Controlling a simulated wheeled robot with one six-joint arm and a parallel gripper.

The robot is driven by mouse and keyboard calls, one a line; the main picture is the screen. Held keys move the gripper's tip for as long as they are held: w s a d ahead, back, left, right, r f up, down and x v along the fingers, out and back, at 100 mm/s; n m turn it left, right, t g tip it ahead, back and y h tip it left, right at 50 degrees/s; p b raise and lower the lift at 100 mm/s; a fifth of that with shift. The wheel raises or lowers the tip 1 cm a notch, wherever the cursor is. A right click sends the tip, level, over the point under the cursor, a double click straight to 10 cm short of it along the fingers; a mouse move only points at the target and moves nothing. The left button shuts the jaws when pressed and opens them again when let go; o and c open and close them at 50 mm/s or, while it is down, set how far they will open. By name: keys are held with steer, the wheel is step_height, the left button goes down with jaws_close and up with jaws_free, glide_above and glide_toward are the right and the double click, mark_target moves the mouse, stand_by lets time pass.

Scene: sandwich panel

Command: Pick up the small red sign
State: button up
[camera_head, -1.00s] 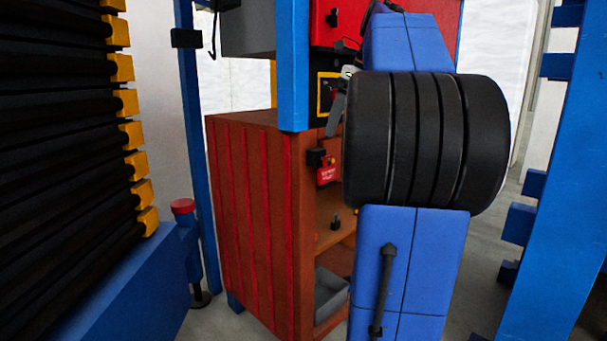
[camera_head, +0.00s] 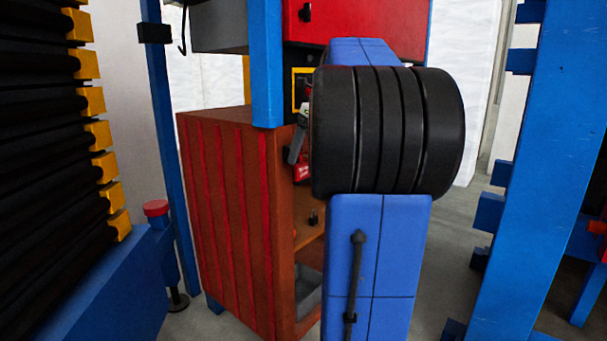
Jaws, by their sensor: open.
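The small red sign (camera_head: 302,173) hangs at the front of the brown and red cabinet, left of my arm. It is small in the picture and its right part is hidden behind the black joint of my arm. My gripper (camera_head: 297,148) shows only in part, as a grey finger just above the sign in the picture. The rest of it is hidden behind my arm. It is open, and I cannot tell whether it touches the sign.
The brown and red cabinet (camera_head: 225,215) has open shelves with a grey bin (camera_head: 308,290). A blue post (camera_head: 266,65) rises at its front corner. A black-slatted rack with yellow blocks (camera_head: 105,165) stands left, a blue frame (camera_head: 525,170) right. Floor shows between cabinet and right frame.

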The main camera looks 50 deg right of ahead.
mark_target(306, 158)
steer(key=shift+d+x, duration=0.15)
steer(key=shift+x, duration=1.2)
steer(key=shift+d+x, duration=0.2)
steer(key=shift+x, duration=1.2)
steer(key=c, duration=1.1)
